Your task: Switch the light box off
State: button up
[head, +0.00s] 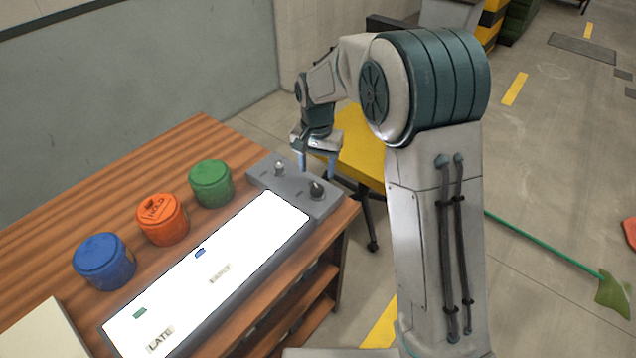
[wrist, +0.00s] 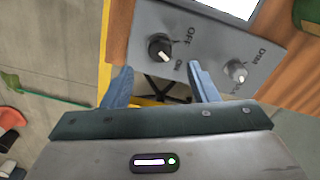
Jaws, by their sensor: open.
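The light box (head: 232,243) lies on the wooden bench, and its panel glows bright white. A grey control panel (head: 262,180) adjoins its far end and also shows in the wrist view (wrist: 202,48). The black knob (head: 317,188), seen in the wrist view (wrist: 159,46), has OFF and ON printed beside it. Its white mark appears to face the ON side. A silver knob (head: 279,168) marked DIM also shows in the wrist view (wrist: 236,71). My gripper (head: 317,166) is open above the panel. In the wrist view its fingertips (wrist: 160,70) lie either side of the black knob, apart from it.
Blue (head: 104,262), orange (head: 162,219) and green (head: 211,184) canisters stand on the bench (head: 150,165) behind the light box. A yellow chair (head: 362,145) stands beyond the bench end. A green-handled broom (head: 545,248) lies on the floor at right.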

aim_at(317, 187)
notch_tip(317, 187, down, 6)
jog(key=shift+f, duration=0.25)
